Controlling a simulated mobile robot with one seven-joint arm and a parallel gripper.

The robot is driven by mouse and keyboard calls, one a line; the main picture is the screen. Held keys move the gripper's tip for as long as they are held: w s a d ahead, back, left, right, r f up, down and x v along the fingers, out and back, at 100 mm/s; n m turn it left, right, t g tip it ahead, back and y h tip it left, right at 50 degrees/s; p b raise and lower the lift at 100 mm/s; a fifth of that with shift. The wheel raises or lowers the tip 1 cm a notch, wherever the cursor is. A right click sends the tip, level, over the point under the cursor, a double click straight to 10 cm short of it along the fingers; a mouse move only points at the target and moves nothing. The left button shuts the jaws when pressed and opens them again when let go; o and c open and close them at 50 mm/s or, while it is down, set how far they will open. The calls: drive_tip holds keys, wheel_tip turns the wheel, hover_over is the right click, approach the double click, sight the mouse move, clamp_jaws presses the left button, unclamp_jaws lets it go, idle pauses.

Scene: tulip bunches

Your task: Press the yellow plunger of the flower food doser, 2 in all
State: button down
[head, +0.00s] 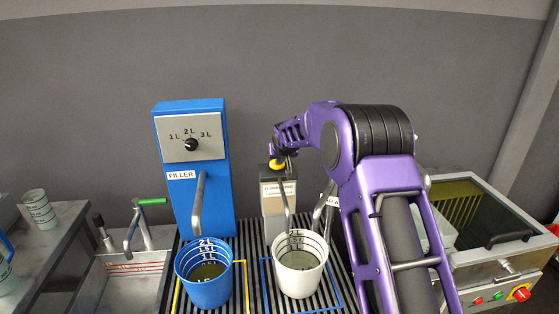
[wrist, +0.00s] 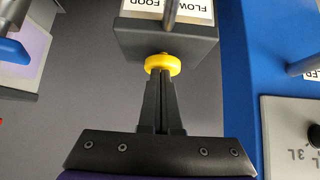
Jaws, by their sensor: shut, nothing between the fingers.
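The flower food doser (head: 279,207) is a pale box with a dark top and a label, standing at the back of the slatted rack. Its yellow plunger (head: 277,165) sits on top; it also shows in the wrist view (wrist: 162,63). My gripper (wrist: 161,76) is shut and empty, with its fingertips right at the plunger. They appear to touch it, but how far the plunger is pressed I cannot tell. A white bucket (head: 301,277) stands upright below the doser's spout, with some dark content inside.
The blue filler (head: 215,205) with a dial stands left of the doser. A blue bucket (head: 204,290) stands under its spout. A sink (head: 118,285) is at the left, and a metal-framed machine with a red knob (head: 521,294) at the right.

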wheel_tip(320, 180, up, 4)
drive_tip(key=shift+f+p, duration=0.1)
drive_tip(key=shift+p, duration=0.6)
drive_tip(key=v, duration=1)
drive_tip(key=shift+b, duration=0.4)
drive_tip(key=w+a+g+p, duration=0.2)
drive_tip(key=w+g+p, duration=0.1)
drive_tip(key=w, duration=0.6)
drive_tip(key=shift+w+a+h, duration=0.15)
drive_tip(key=shift+w+h, duration=0.1)
drive_tip(key=shift+h, duration=0.05)
drive_tip(key=shift+f+b, duration=1.05)
drive_tip(key=shift+f, duration=2.15)
drive_tip(key=shift+f, duration=0.1)
